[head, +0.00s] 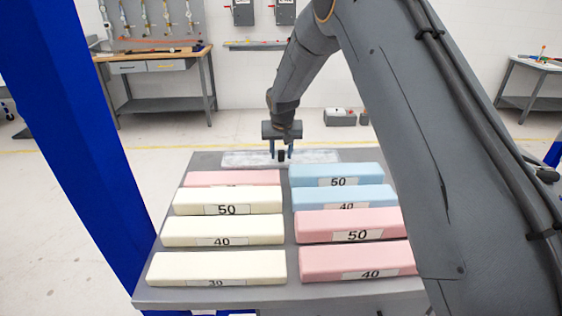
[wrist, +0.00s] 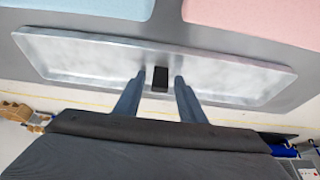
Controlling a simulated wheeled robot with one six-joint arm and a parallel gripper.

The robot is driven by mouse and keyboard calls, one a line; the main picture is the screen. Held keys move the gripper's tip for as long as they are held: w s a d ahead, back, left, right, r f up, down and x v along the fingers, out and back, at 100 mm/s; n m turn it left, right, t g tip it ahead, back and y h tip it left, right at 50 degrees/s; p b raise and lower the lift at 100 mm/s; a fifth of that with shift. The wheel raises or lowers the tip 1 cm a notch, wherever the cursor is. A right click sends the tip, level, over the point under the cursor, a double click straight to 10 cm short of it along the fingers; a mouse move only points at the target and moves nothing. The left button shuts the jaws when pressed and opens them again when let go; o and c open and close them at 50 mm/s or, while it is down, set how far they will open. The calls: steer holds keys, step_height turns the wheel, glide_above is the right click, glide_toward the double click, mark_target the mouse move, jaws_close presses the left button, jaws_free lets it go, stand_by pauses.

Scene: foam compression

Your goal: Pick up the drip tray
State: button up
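The drip tray (head: 240,159) is a long, shallow, silvery metal tray lying at the far edge of the grey table. In the wrist view the drip tray (wrist: 90,62) spans most of the picture, with a small black block-like grip (wrist: 160,85) at its middle. My gripper (head: 281,155) is over the middle of the tray. In the wrist view my gripper (wrist: 160,77) has its two blue-grey fingers apart, one on each side of the black grip, with small gaps visible. I cannot tell how high the fingertips are.
Foam blocks stand in two columns on the table (head: 290,240): cream blocks (head: 218,268) and a pink one (head: 232,178) at left, blue (head: 337,174) and pink blocks (head: 350,225) at right. The far blocks lie close to the tray. A blue post (head: 75,150) rises at left.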

jaws_close()
steer(key=shift+r, duration=0.15)
